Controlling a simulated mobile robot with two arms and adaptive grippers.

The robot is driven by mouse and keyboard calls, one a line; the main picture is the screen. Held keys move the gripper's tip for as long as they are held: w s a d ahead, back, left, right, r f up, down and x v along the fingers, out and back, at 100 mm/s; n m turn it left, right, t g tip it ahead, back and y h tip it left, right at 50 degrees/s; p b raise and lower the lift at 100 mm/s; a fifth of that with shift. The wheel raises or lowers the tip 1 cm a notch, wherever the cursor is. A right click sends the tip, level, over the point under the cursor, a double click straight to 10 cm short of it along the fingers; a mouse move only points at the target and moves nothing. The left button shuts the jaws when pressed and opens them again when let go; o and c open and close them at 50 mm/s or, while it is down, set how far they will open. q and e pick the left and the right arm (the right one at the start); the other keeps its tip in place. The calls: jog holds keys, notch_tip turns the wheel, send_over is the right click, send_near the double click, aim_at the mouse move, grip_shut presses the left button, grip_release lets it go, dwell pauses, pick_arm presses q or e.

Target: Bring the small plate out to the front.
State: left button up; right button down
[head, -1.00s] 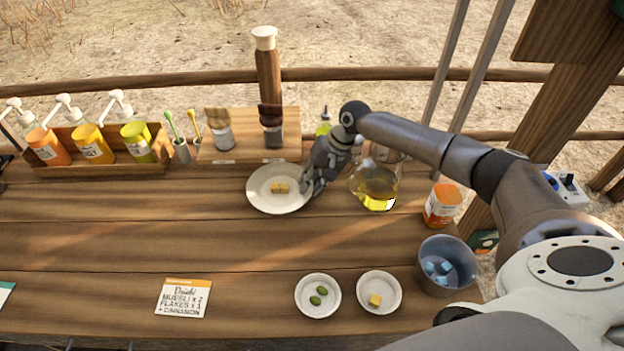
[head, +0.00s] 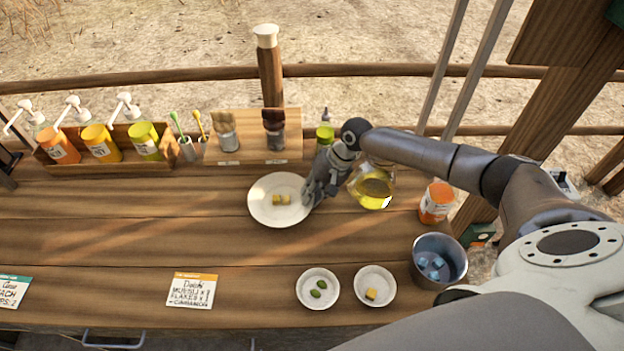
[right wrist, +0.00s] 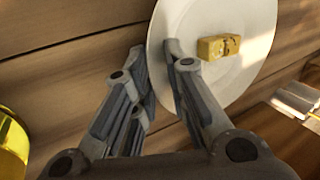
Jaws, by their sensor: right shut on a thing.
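I cannot tell whether the plate is lifted or touches the counter. My left gripper is not in view.
A jug of yellow liquid (head: 373,190) stands close right of the gripper. Two small bowls (head: 303,300) (head: 388,295), a metal cup (head: 455,270) and an order card (head: 192,291) are nearer the front. The counter between plate and card is clear.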

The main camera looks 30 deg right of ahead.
aim_at(308, 251)
jog(key=shift+s+a+p, duration=0.85)
jog(key=shift+s+p, duration=0.9)
jog(key=shift+s, duration=0.05)
jog(key=shift+s+a+p, duration=0.85)
jog(key=shift+s+p, duration=0.85)
jog(key=shift+s, duration=0.1)
jog(key=shift+s+a+p, duration=0.85)
jog(key=shift+s+p, duration=0.9)
jog(key=shift+s, duration=0.05)
jog(key=shift+s+a+f+p, duration=0.1)
jog(key=shift+s+a+p, duration=0.2)
jog(key=shift+s, duration=0.35)
jog(key=shift+s+a+p, duration=0.2)
jog(key=shift+s+a, duration=0.1)
jog(key=shift+s, duration=0.3)
jog(key=c, duration=1.4)
grip_release()
jog(key=shift+w, duration=0.1)
jog(key=shift+o, duration=0.2)
jog(key=v, duration=1.2)
